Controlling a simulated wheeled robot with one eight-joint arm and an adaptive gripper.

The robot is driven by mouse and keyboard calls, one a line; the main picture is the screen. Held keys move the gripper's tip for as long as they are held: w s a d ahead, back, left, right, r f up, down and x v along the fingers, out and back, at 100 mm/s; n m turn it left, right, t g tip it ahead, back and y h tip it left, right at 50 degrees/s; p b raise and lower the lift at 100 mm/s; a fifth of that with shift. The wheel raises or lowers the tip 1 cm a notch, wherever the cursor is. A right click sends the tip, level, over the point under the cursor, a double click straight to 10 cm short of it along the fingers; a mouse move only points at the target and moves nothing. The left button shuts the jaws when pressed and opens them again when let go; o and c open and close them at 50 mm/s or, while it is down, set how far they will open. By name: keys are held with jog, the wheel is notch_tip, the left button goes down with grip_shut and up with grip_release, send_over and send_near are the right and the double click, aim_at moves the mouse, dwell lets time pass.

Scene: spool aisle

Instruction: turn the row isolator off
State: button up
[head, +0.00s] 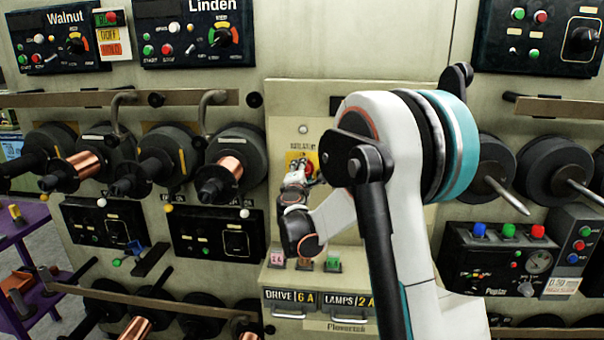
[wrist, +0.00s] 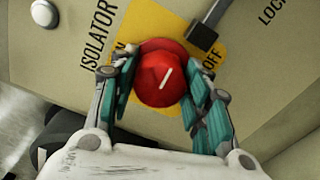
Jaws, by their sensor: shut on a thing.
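The row isolator is a red round knob (wrist: 161,79) with a white pointer line, set on a yellow plate (wrist: 196,32) marked ON and OFF. In the wrist view the line runs diagonally, its upper end leaning toward the OFF side. My gripper (wrist: 162,92) has its teal-lined fingers on both sides of the knob, shut on it. In the head view my gripper (head: 300,172) is at the yellow isolator plate (head: 292,158) on the cream panel, and the knob is mostly hidden behind it.
A dark latch or hasp (wrist: 203,36) sticks out close above the knob. A white button (wrist: 44,13) is at upper left. Below are small coloured blocks (head: 332,262) on a ledge and drawers labelled DRIVE and LAMPS (head: 291,297). Copper spools (head: 222,176) stand left.

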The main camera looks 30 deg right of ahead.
jog(key=shift+m, duration=0.5)
jog(key=o, duration=0.8)
jog(key=shift+c, duration=0.2)
jog(key=v, duration=1.2)
